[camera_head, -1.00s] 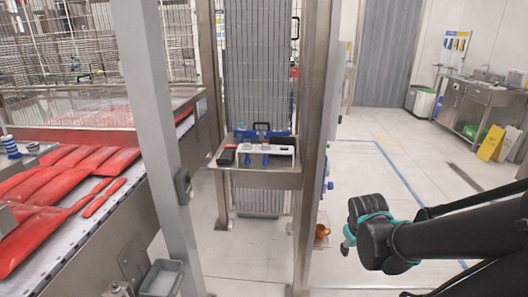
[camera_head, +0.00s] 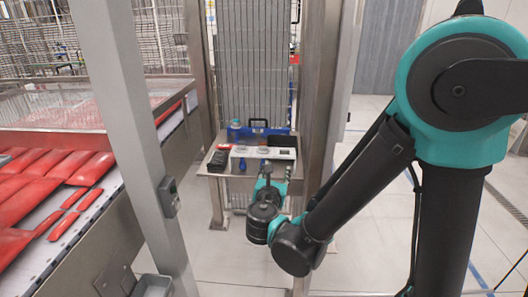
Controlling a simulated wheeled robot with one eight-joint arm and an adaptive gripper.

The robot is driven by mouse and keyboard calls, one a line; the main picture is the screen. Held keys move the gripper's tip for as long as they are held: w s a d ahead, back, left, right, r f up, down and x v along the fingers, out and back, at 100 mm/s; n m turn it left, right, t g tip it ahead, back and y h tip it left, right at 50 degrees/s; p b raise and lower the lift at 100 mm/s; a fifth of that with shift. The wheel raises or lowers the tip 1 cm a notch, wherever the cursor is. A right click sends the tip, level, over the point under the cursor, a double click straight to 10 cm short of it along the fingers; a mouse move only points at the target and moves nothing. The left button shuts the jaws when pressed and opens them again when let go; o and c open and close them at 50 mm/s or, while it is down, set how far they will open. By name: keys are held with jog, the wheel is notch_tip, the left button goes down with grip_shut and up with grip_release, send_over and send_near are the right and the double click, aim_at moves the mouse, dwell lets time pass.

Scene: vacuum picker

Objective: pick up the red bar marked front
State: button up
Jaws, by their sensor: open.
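No bar with a readable "front" marking can be made out. Several red pieces, some of them narrow bars (camera_head: 90,199), lie on the white conveyor (camera_head: 45,207) at the left. A small shelf table (camera_head: 207,169) stands in the middle and holds a white rack (camera_head: 284,153) and a dark box-like item (camera_head: 218,161). My gripper (camera_head: 268,174) is at the shelf's front edge, in front of the rack, open with nothing seen in it. My arm and wrist hide the shelf's right front part.
A grey post (camera_head: 130,100) stands between the conveyor and the shelf. A steel upright (camera_head: 318,110) rises just right of the shelf, close to my arm. A blue item (camera_head: 237,131) and a blue case stand at the shelf's back. Open floor lies at the right.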

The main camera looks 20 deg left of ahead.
jog(key=s+a+r+n+y, duration=0.1)
jog(key=s+a+n+y, duration=0.15)
jog(key=a, duration=0.25)
jog(key=shift+n+t+h, duration=0.25)
jog(key=shift+t, duration=0.05)
jog(key=x, duration=1.7)
jog(key=shift+w+d+r, duration=0.15)
jog(key=shift+w+r, duration=0.15)
jog(key=shift+w, duration=0.1)
grip_shut()
